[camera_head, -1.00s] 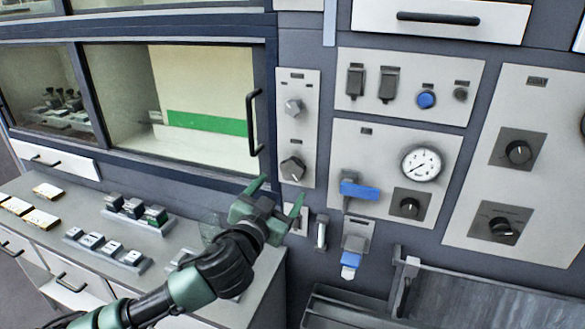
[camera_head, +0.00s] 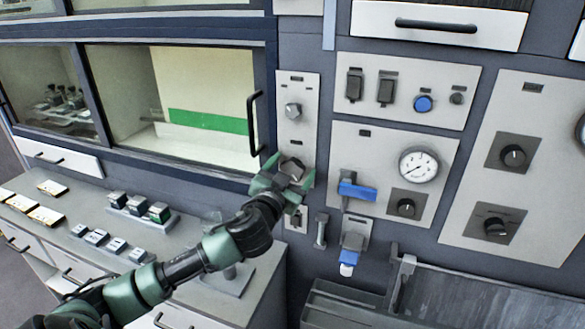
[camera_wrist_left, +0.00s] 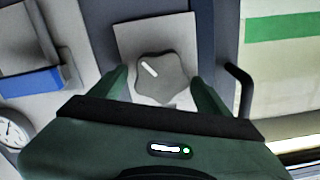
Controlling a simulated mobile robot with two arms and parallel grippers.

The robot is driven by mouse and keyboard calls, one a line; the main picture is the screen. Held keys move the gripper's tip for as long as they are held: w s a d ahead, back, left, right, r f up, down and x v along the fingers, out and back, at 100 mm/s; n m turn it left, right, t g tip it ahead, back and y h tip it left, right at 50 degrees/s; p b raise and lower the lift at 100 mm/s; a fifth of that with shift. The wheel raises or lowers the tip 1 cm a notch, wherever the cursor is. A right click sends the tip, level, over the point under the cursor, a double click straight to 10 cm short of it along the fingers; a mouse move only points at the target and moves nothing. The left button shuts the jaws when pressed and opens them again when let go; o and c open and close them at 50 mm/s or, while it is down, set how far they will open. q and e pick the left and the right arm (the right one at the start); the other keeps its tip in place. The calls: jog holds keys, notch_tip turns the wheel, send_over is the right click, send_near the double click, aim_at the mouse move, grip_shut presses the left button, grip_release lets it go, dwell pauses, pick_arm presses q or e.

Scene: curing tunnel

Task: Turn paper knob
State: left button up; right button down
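A dark grey lobed knob (camera_head: 291,168) with a white pointer line sits low on the narrow light panel (camera_head: 296,90) right of the glass window. In the left wrist view the knob (camera_wrist_left: 160,79) lies between my two green fingers, its pointer line toward the upper left. My left gripper (camera_head: 284,174) is open around the knob, with a gap visible on each side in the wrist view. A lighter hexagonal knob (camera_head: 293,110) sits above it on the same panel. Any label naming the paper knob is too small to read. My right gripper is not in view.
A blue-handled lever (camera_head: 357,191), a gauge (camera_head: 418,165) and a black knob (camera_head: 406,207) are just right. A black window handle (camera_head: 253,123) stands close on the left. The grey counter (camera_head: 190,262) below holds several small blocks and cards.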

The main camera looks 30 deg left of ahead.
pick_arm(q)
jog(key=c, duration=1.3)
jog(key=shift+o, duration=0.2)
jog(key=shift+m, duration=0.3)
jog(key=shift+d+m, duration=0.1)
jog(key=shift+m, duration=0.5)
jog(key=m+p, duration=0.1)
jog(key=m, duration=0.4)
jog(key=shift+w+d+f+p, duration=0.1)
jog(key=shift+d+f+p, duration=0.05)
jog(key=shift+p, duration=0.2)
jog(key=m+p, duration=0.1)
jog(key=m, duration=0.2)
jog(key=shift+m, duration=0.4)
jog(key=shift+d+f+m+p, duration=0.1)
jog(key=shift+f+m+p, duration=0.1)
jog(key=shift+m, duration=0.55)
jog(key=shift+f+m+p, duration=0.1)
jog(key=shift+m+p, duration=0.1)
jog(key=shift+m, duration=0.55)
